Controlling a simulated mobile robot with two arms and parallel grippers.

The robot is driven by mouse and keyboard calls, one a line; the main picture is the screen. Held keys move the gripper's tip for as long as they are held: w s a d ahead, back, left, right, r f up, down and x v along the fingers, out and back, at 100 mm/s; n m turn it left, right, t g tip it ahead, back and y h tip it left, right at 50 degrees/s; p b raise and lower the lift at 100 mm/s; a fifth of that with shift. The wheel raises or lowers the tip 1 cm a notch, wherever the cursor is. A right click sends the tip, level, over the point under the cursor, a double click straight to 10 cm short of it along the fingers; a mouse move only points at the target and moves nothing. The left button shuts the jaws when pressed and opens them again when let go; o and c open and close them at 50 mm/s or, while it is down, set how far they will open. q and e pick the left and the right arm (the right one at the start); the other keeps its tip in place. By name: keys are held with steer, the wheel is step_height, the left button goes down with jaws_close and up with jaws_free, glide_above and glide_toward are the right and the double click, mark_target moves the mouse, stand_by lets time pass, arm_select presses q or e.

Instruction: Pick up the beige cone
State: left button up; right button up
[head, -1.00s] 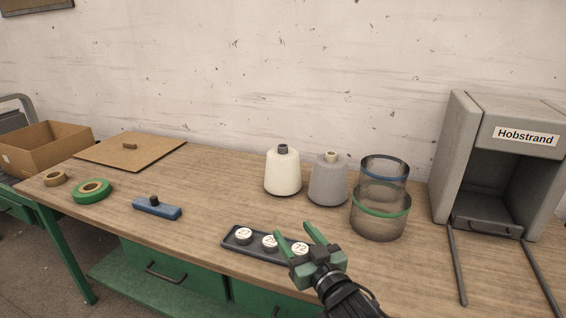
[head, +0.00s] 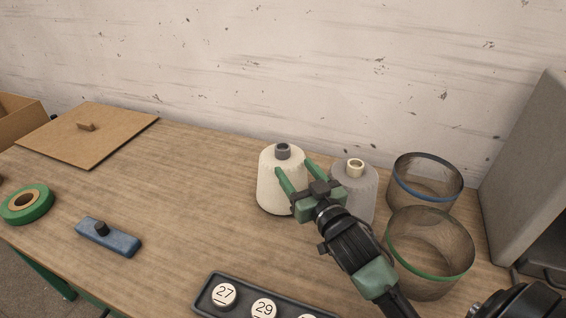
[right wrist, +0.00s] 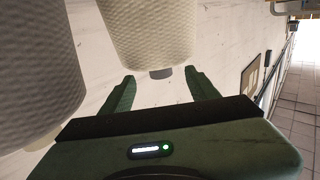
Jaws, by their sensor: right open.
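The beige cone (head: 268,188), cream-white with a dark grey core tip, stands upright on the table near the wall. In the right wrist view the beige cone (right wrist: 147,30) lies just beyond the fingertips, its dark tip (right wrist: 161,73) between them in the picture. My right gripper (head: 294,167) is open, with its green fingers over the upper part of the cone in the head view; I cannot tell whether they touch it. The open fingers also show in the right wrist view (right wrist: 160,76). My left gripper is not in view.
A grey cone (head: 363,182) stands close on the right, partly behind my arm. Mesh cylinders with a blue band (head: 427,183) and a green band (head: 432,243) stand further right. A tray (head: 212,305) of numbered discs lies in front.

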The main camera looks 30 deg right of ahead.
mark_target(286, 154)
steer(key=shift+w+d+r, duration=0.15)
steer(key=shift+w, duration=0.35)
steer(key=shift+w+r+b, duration=0.1)
steer(key=shift+w+b, duration=0.2)
steer(key=shift+w, duration=0.8)
steer(key=shift+w+r+b, duration=0.1)
steer(key=shift+w+b, duration=0.55)
steer(key=shift+w, duration=1.7)
jaws_close()
steer(key=shift+w, duration=0.1)
